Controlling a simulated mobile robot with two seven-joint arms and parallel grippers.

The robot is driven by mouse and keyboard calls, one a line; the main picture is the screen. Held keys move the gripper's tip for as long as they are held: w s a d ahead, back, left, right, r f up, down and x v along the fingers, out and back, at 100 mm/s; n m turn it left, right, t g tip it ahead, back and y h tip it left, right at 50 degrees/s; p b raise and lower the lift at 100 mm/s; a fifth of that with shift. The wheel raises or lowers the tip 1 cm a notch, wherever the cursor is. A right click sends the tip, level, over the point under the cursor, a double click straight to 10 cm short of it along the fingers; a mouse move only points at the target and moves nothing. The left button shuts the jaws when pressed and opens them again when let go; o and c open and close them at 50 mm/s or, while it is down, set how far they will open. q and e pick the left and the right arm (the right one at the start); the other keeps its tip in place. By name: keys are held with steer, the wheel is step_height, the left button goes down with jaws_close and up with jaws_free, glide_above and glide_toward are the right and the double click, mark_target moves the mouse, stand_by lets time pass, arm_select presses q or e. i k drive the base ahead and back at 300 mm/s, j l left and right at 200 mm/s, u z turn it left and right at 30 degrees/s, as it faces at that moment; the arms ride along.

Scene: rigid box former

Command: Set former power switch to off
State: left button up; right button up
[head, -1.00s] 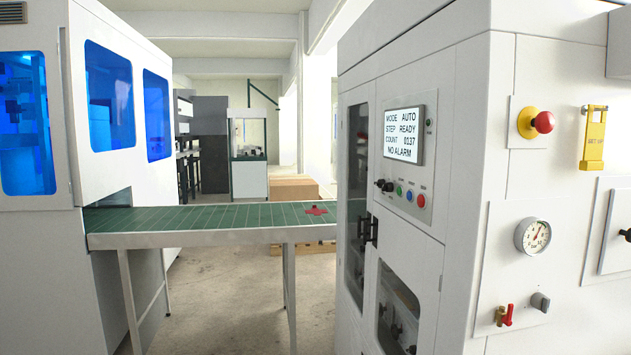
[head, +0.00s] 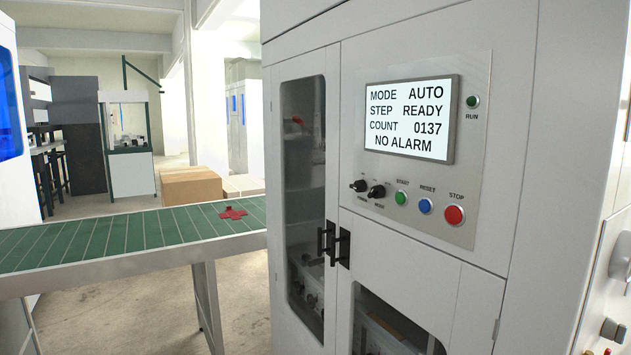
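The former (head: 390,257) is a tall white cabinet filling the right half of the head view. Its control panel (head: 470,128) faces me at an angle. Two small black rotary switches sit side by side under the screen; the left one is the power switch (head: 358,186), with a small label below too small to read surely. The right one is the mode switch (head: 377,191). The exact angle of the power switch knob is hard to tell. The screen (head: 410,118) reads MODE AUTO, STEP READY, COUNT 0137, NO ALARM. Neither of my grippers is in view.
Green start (head: 401,198), blue reset (head: 425,206) and red stop (head: 454,215) buttons sit right of the switches. Black door handles (head: 343,247) stick out below. A green conveyor (head: 110,238) with a red cross-shaped piece (head: 233,213) runs along the left. Bare floor shows beneath the conveyor.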

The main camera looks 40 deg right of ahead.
mark_target(358, 187)
steer(key=i+z, duration=0.2)
steer(key=i, duration=0.2)
steer(key=i+j+z, duration=0.45)
steer(key=i, duration=0.3)
steer(key=i+j+z, duration=0.1)
steer(key=z, duration=0.3)
steer(key=i+j+z, duration=0.25)
steer(key=z, duration=0.2)
steer(key=i+j+z, duration=0.2)
steer(key=z, duration=0.2)
steer(key=i+j+z, duration=0.15)
steer(key=j+z, duration=0.5)
steer(key=z, duration=0.2)
steer(key=i, duration=0.05)
